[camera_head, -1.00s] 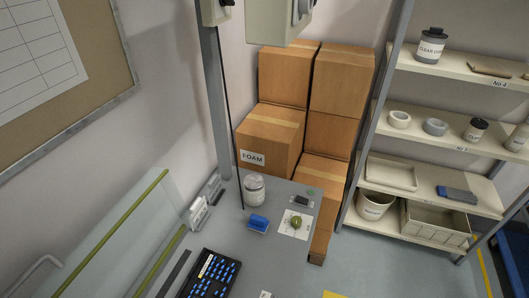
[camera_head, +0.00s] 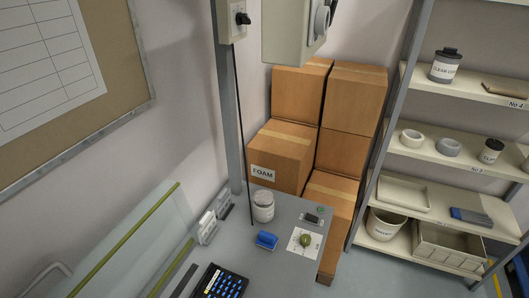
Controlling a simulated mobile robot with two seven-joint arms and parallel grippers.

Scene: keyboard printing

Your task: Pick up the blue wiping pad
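A small blue wiping pad (camera_head: 266,240) lies on the grey worktop (camera_head: 262,277), just in front of a white lidded jar (camera_head: 263,206). A white square sheet with a round olive-green object (camera_head: 305,240) on it lies to the pad's right. Nothing touches the pad from above. Neither of my grippers shows in the head view.
A black keyboard with blue keys (camera_head: 222,285) lies at the worktop's near edge of view. A small dark device (camera_head: 312,219) is at the back right. Cardboard boxes (camera_head: 283,156) stand behind, a loaded shelf (camera_head: 440,149) at right, and a post (camera_head: 229,110) rises at back left.

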